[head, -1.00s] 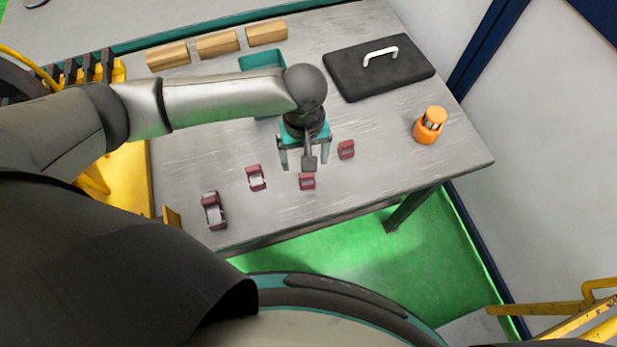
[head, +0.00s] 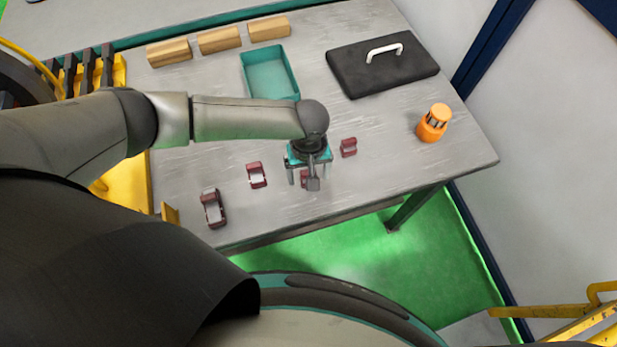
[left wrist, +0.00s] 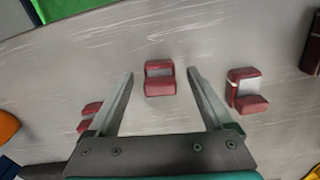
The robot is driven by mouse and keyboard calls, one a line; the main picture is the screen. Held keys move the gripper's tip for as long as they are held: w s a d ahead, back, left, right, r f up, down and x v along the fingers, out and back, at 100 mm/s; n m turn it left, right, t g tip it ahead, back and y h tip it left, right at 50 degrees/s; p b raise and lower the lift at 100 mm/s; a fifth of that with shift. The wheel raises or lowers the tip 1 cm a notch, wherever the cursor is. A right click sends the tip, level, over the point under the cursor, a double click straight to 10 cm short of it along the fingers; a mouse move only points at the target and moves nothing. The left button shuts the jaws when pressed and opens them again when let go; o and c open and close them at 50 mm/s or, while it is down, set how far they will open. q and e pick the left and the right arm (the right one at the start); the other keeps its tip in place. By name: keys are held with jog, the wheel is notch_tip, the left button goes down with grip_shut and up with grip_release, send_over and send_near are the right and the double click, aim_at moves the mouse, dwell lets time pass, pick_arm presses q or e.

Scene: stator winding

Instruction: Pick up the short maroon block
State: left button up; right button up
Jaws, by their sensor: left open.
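Several maroon blocks with pale grey saddles stand in a loose row on the table. The short maroon block (head: 304,178) is partly hidden behind my left gripper (head: 310,180) in the head view. In the left wrist view the short block (left wrist: 159,87) appears between the two open fingertips, and the jaws are empty. The gripper is above the table; its exact height over the block is hard to tell. My right gripper is not in view.
Other maroon blocks stand to the left (head: 257,175), at the far left (head: 212,208) and to the right (head: 348,147). Behind are a teal bin (head: 270,72), wooden blocks (head: 219,41) and a black case (head: 385,72). An orange cylinder (head: 432,125) stands at right.

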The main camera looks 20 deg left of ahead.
pick_arm(q)
jog(key=shift+c, duration=0.2)
grip_shut()
dwell(0.4)
dwell(0.8)
